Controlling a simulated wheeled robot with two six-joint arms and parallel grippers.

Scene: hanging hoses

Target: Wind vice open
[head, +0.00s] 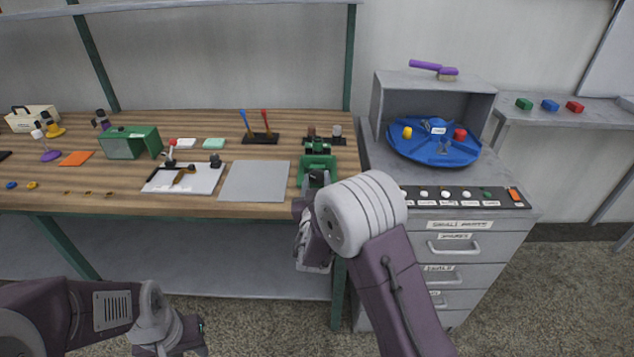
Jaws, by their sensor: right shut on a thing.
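The green vice (319,163) sits at the front right of the wooden workbench, near its edge. Its jaws lie toward the back, but the gap between them is too small to judge. My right gripper (303,205) is at the front of the vice, at the bench edge, shut on the vice handle. The handle is mostly hidden by my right gripper and wrist. My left gripper (201,338) is low in front of the bench, far from the vice, at the bottom of the head view. Its fingers are barely visible.
A grey plate (254,181) lies just left of the vice. A rack with small round items (325,140) stands behind it. A grey drawer cabinet (460,260) with a blue turntable (400,153) stands close on the right.

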